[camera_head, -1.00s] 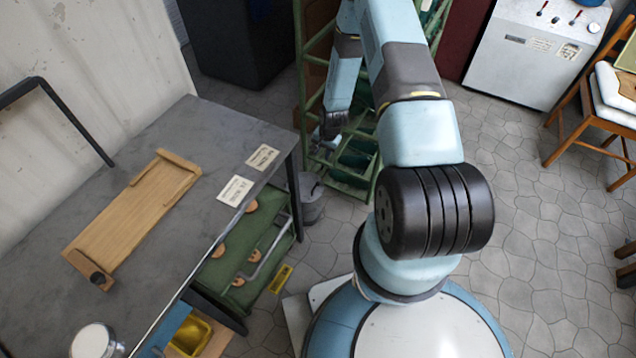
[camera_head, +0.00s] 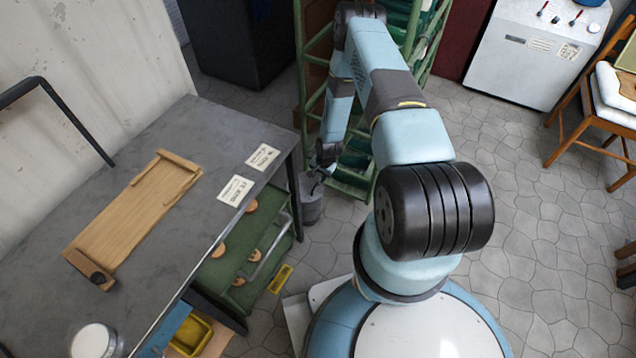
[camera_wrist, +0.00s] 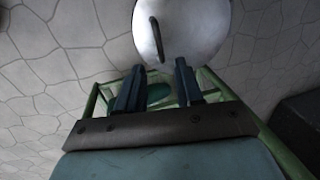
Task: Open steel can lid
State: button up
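The steel can (camera_head: 311,204) stands on the floor beside the right end of the workbench, partly hidden behind my gripper in the head view. In the wrist view its round grey lid (camera_wrist: 190,25) fills the top middle, with a thin dark handle (camera_wrist: 156,38) standing on it. The lid appears to be on the can. My gripper (camera_wrist: 159,68) is open, with its two dark fingers apart and nothing between them. The fingertips point at the near edge of the lid, and the handle lies beyond the gap. In the head view my gripper (camera_head: 318,178) is just above the can.
A green metal rack (camera_head: 345,170) stands close behind the can. The grey workbench (camera_head: 60,215) is to the left, holding a wooden board (camera_head: 135,210). A green drawer (camera_head: 235,270) is under the bench. Open stone floor lies to the right.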

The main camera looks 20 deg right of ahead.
aim_at(317, 184)
jog(key=shift+w+a+f, duration=0.15)
jog(key=shift+f, duration=0.8)
jog(key=shift+w+a+f, duration=0.1)
jog(key=shift+f, duration=0.8)
jog(key=shift+w+a+f, duration=0.15)
jog(key=shift+f, duration=0.8)
grip_shut()
jog(key=shift+d, duration=0.25)
jog(key=shift+r, duration=0.15)
